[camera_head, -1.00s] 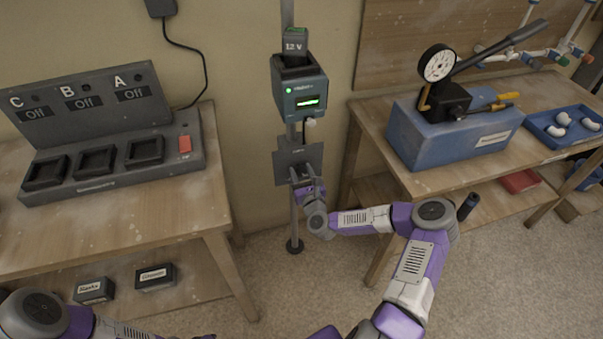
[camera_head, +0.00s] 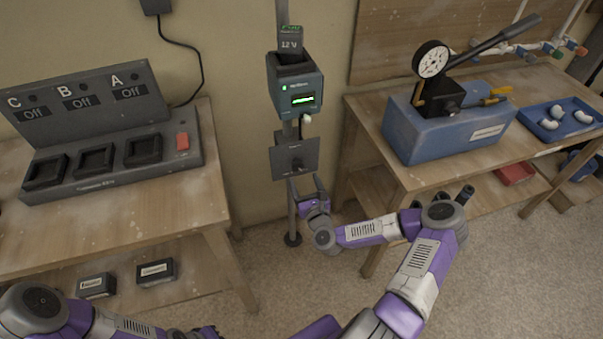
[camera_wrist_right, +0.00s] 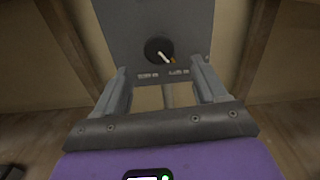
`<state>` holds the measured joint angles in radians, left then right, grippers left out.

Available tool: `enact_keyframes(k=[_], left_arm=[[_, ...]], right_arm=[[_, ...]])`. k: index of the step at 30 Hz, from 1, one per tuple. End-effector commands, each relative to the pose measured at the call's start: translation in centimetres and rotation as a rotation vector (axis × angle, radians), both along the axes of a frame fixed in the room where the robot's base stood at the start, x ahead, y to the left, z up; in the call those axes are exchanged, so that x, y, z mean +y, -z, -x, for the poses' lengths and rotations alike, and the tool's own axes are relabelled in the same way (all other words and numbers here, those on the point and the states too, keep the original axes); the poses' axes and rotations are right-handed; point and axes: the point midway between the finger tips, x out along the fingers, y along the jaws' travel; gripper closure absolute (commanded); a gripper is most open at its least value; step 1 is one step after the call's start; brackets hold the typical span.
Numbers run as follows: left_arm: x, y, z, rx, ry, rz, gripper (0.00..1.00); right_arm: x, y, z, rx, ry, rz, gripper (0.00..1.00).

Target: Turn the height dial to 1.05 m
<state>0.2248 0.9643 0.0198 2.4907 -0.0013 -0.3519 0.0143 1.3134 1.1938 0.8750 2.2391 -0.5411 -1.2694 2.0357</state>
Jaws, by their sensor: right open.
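The height dial is a round black knob with a white pointer line and a small orange mark beside it, seen in the right wrist view (camera_wrist_right: 158,50). It sits on a grey plate (camera_head: 308,152) on the pole; in the head view the dial (camera_head: 297,164) is only a small dark spot. In the wrist view the pointer slants from upper left to lower right. The scale figures are too small to read. My right gripper (camera_head: 306,186) is open and empty, just below and in front of the plate, with its fingers (camera_wrist_right: 160,82) apart below the dial. My left gripper's jaws are not visible.
A green-lit device (camera_head: 296,95) with a 12 V battery (camera_head: 290,40) is on the pole above the plate. A left bench (camera_head: 190,205) holds a charger marked A, B, C (camera_head: 130,172). A right bench (camera_head: 415,178) holds a blue gauge box (camera_head: 450,138) and blue tray (camera_head: 545,128).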

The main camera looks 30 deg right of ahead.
Motion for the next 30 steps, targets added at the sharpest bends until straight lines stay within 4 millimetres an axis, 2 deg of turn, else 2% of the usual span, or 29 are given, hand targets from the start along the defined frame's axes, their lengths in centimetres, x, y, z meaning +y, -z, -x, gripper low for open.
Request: enact_keyframes(k=[3,12,16,20,30], left_arm=[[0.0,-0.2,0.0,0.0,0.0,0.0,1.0],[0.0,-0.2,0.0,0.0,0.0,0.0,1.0],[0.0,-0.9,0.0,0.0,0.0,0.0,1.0],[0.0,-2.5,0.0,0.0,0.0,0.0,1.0],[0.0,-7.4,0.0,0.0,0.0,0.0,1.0]], right_arm=[[0.1,0.0,0.7,0.002,0.001,-0.001,0.29],[0.2,0.0,0.7,0.001,0.001,0.003,0.29],[0.0,-0.2,0.7,0.019,0.003,0.08,0.29],[-0.3,-0.7,0.5,0.072,0.009,0.302,0.29],[-1.1,-1.0,0.3,0.279,0.025,1.13,0.29]])
